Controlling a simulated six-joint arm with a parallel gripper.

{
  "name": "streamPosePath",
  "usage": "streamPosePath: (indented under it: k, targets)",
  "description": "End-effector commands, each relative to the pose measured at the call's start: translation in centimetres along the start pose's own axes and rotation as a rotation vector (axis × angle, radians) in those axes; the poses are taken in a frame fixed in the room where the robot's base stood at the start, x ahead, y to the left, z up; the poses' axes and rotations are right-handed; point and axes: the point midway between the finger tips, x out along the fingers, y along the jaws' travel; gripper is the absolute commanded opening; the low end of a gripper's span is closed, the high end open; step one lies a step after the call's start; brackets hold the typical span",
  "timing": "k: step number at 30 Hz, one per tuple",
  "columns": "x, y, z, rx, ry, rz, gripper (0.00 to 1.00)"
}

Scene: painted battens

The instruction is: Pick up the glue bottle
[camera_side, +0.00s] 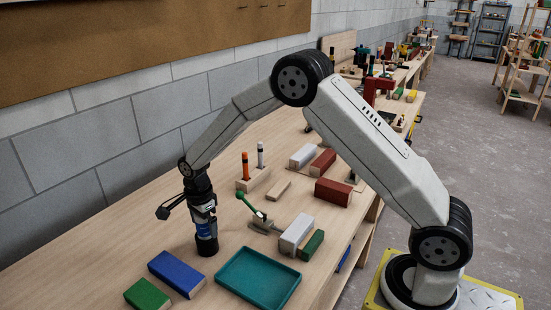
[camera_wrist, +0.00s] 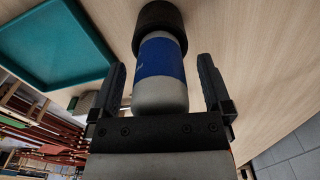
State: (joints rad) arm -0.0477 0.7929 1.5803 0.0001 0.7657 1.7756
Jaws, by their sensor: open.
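The glue bottle (camera_side: 204,229) stands on the bench under my gripper (camera_side: 203,213) in the side view. It has a pale grey body, a blue label and a black end on the bench side. In the wrist view the bottle (camera_wrist: 160,88) lies between the two dark fingers of my gripper (camera_wrist: 160,66). The fingers are open, with a gap showing on each side of the bottle. In the side view my gripper hides the bottle's upper part.
A teal tray (camera_side: 258,278) lies to the right of the bottle, and a blue batten (camera_side: 176,274) and a green batten (camera_side: 148,293) lie in front. A white batten (camera_side: 296,233) and a wooden pen block (camera_side: 253,180) are right and behind. The bench left of the bottle is clear.

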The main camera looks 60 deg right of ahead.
Motion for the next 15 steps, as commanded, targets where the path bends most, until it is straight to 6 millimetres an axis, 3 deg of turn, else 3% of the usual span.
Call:
streamPosePath:
  k: [11,12,15]
  targets:
    - [-0.04,-0.01,0.00,0.000,0.000,0.000,1.00]
    - [-0.04,-0.01,0.00,0.000,0.000,0.000,0.94]
    - [-0.04,-0.01,0.00,0.000,0.000,0.000,0.62]
